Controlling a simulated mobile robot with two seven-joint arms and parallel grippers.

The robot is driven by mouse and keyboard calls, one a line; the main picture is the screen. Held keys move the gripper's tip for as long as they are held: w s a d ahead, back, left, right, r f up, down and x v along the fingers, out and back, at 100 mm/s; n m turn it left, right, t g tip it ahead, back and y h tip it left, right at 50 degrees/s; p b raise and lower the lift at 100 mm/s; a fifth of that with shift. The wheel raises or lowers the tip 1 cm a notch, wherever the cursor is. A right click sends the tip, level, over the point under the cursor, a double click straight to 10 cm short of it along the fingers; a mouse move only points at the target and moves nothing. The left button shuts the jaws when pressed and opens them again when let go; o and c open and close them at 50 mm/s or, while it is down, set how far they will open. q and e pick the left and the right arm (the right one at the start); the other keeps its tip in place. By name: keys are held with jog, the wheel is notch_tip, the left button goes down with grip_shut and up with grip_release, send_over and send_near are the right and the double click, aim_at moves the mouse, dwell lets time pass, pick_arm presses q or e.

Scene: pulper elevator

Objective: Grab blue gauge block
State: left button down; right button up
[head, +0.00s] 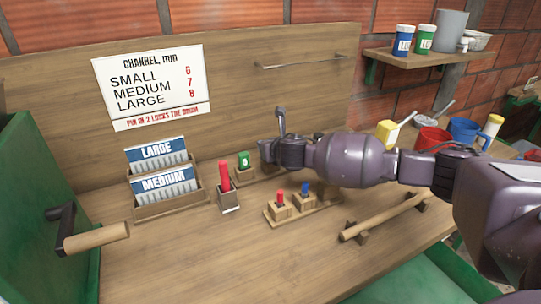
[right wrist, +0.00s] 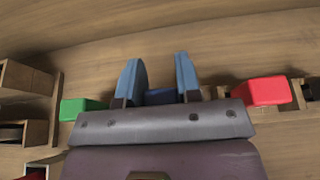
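In the right wrist view a blue block (right wrist: 160,97) shows low between the two fingers of my right gripper (right wrist: 158,75). The fingers are apart, one on each side of it, and I see no clear grip. The gripper body hides its lower part. In the head view my right gripper (head: 272,152) is over the rack on the bench, and the blue block is hidden behind it. My left gripper is not in view.
A green block (head: 243,160) stands left of my right gripper; a red block (right wrist: 262,91) is on its other side. A red-handled piece (head: 225,183) and a pin board (head: 272,217) stand in front. A wooden bar (head: 385,217) lies right.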

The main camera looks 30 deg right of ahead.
jog(key=shift+c, duration=1.4)
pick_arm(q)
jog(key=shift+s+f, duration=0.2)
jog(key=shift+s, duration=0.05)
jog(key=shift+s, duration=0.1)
